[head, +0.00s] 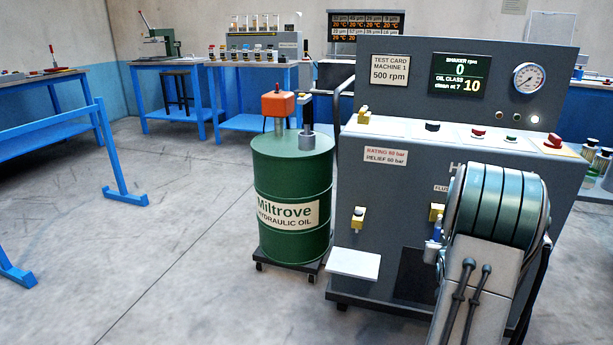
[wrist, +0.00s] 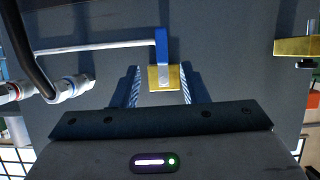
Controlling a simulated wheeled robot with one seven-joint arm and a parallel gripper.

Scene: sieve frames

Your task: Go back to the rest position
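My gripper (wrist: 160,80) shows in the wrist view with its two ribbed fingers apart. A brass valve block (wrist: 166,78) with a blue handle (wrist: 162,42) appears between the fingers, with a visible gap on the left. I cannot tell how far beyond the fingertips the valve lies. In the head view my arm stands at the right, in front of the test machine (head: 400,185), and hides most of the gripper area. A brass fitting (head: 436,212) shows just left of my arm.
A green oil drum (head: 270,235) on a wheeled base stands left of the machine. A white shelf (head: 353,264) juts from the machine's front. A blue table (head: 45,125) is at the left. The floor between is clear. Hoses (wrist: 28,50) show close by in the wrist view.

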